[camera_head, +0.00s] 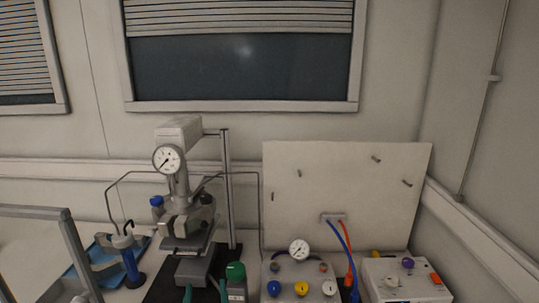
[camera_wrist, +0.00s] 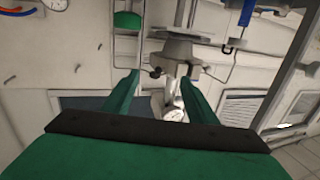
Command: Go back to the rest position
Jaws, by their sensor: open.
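My gripper (camera_head: 205,292) shows at the bottom edge of the head view as two green fingertips, in front of the pressure reactor (camera_head: 187,222). In the wrist view, the green fingers of my gripper (camera_wrist: 158,78) are spread apart with nothing held between them. The wrist picture is upside down. The reactor (camera_wrist: 180,50) appears beyond the fingers, with its round gauge lower down. I cannot tell the exact gap between my fingers and the reactor.
A green-capped container (camera_head: 235,270) stands close right of my fingertips. A control box (camera_head: 299,276) with a gauge and knobs and another box (camera_head: 403,279) stand at right before a white panel (camera_head: 345,185). A blue tray (camera_head: 105,265) and grey frame (camera_head: 65,230) are at left.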

